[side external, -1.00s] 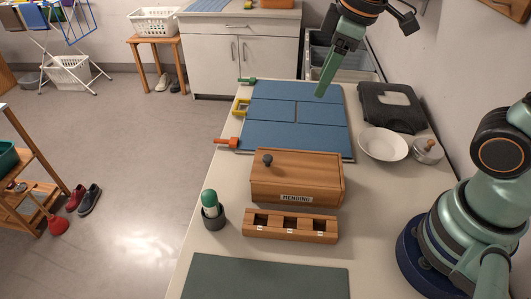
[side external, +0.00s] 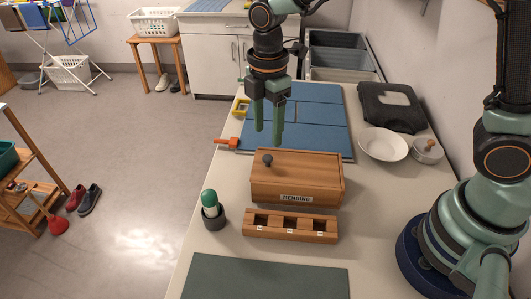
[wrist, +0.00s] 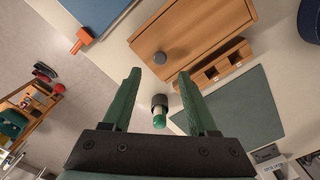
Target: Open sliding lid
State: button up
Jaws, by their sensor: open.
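A wooden box labelled MENDING (side external: 297,186) stands on the table, and its flat wooden sliding lid (side external: 305,165) looks closed. A dark round knob (side external: 267,160) sits near the lid's left end. My gripper (side external: 267,138) points down with its two green fingers apart and empty. In the side view it is above and behind the box, near the knob end. In the wrist view the knob (wrist: 160,58) lies beyond and between the fingertips of my gripper (wrist: 159,78), not touching them. The lid (wrist: 190,30) also shows there.
A wooden three-slot holder (side external: 290,227) stands in front of the box. A green-topped item in a dark cup (side external: 212,212) is at front left. A blue board (side external: 295,135) and orange clamp (side external: 227,143) lie behind. A white bowl (side external: 383,145) and lidded pot (side external: 427,151) stand right.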

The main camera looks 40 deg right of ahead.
aim_at(267, 157)
notch_tip(267, 157, down, 7)
jog(key=shift+r, duration=0.1)
dwell(0.3)
grip_shut()
jog(key=shift+r, duration=0.1)
dwell(1.2)
